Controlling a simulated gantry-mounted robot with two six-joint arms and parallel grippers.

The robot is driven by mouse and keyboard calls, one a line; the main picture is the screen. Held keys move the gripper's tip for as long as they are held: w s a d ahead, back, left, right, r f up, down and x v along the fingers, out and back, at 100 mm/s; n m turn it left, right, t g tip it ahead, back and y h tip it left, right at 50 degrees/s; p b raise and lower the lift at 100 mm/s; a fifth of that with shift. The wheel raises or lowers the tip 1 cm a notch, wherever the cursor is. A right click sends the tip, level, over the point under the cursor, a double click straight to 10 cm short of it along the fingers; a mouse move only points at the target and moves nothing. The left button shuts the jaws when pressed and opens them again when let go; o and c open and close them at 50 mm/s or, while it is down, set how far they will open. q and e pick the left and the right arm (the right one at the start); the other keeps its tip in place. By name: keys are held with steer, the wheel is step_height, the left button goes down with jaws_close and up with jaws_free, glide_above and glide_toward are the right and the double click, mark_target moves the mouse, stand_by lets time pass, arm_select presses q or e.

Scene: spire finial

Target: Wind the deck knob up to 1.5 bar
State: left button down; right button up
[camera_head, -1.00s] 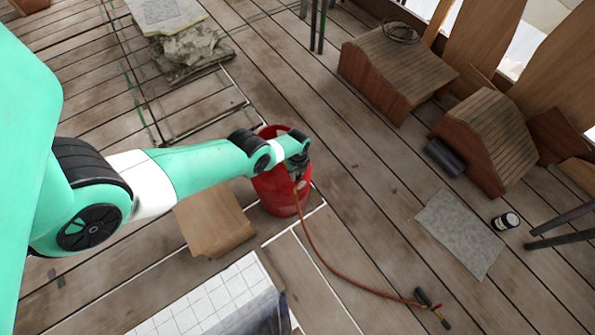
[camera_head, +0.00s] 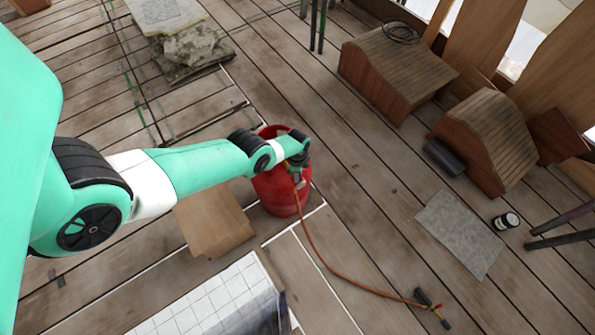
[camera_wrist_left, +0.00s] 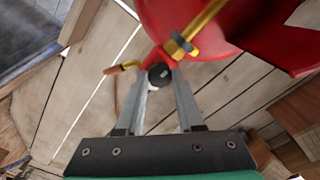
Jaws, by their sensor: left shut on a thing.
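The red gas cylinder (camera_head: 280,190) stands on the plank deck below my left arm, and its red body also fills the top of the left wrist view (camera_wrist_left: 220,30). A small dark round knob (camera_wrist_left: 159,76) sits between the fingertips of my left gripper (camera_wrist_left: 160,82), which is shut on it. A brass fitting (camera_wrist_left: 185,42) lies just beyond the knob. In the head view my left gripper (camera_head: 298,176) is at the cylinder's top, partly hidden by its own wrist. An orange hose (camera_head: 330,262) runs from there to a torch (camera_head: 432,308) on the deck. I see no readable pressure gauge. My right gripper is not in view.
A brown cardboard-like piece (camera_head: 213,220) lies left of the cylinder. Wooden roof-shaped blocks (camera_head: 395,70) stand at upper right. A grey sheet (camera_head: 460,233) and a small dark can (camera_head: 506,221) lie at right. Bare planks are free between.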

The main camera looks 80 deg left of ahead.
arm_select(q)
steer(key=shift+n, duration=0.7)
steer(key=c, duration=0.5)
jaws_free()
step_height(320, 180, up, 12)
steer(key=p, duration=1.1)
steer(key=shift+f+p, duration=0.25)
steer(key=shift+p, duration=0.1)
